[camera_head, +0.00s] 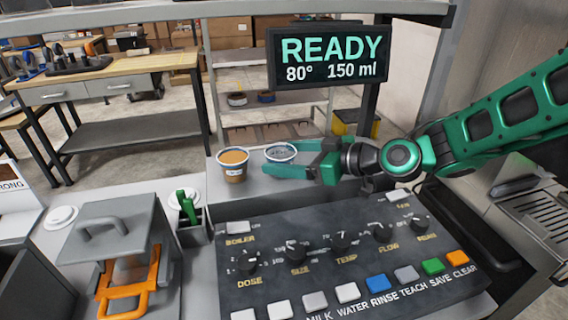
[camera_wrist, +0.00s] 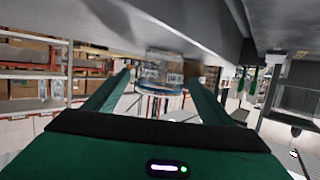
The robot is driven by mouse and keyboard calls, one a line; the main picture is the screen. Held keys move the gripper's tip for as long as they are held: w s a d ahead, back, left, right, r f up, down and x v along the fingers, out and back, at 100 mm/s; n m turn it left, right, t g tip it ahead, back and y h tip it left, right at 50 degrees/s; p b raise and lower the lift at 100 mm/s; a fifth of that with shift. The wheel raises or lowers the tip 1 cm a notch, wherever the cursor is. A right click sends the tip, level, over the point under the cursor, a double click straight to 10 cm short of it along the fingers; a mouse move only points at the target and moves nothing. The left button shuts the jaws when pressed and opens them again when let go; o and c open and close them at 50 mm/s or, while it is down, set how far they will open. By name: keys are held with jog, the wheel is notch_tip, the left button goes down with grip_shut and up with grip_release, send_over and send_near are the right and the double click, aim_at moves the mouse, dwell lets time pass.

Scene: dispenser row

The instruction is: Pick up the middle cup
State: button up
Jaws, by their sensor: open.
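Two cups show in the head view on the grey ledge behind the control panel. One cup (camera_head: 232,172) holds a light brown drink and stands at the left. The other cup (camera_head: 280,153) is clear or greyish with a pale blue rim, and its lower part is hidden by my gripper. My gripper (camera_head: 270,157) is open, reaching in from the right, with one green finger on either side of the greyish cup. In the wrist view that clear cup (camera_wrist: 163,72) shows between the fingertips, tilted-looking and partly printed. I cannot tell whether the fingers touch it. No third cup shows clearly.
A dark panel (camera_head: 350,262) with knobs and coloured buttons lies in front of the ledge. A READY display (camera_head: 329,57) hangs above. A grey box with an orange handle (camera_head: 128,287) and a small bin with a green-handled tool (camera_head: 187,208) stand left.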

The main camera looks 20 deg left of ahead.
jog(key=shift+x, duration=1.05)
jog(key=shift+w+d, duration=0.1)
jog(key=c, duration=1.1)
jog(key=shift+r, duration=0.15)
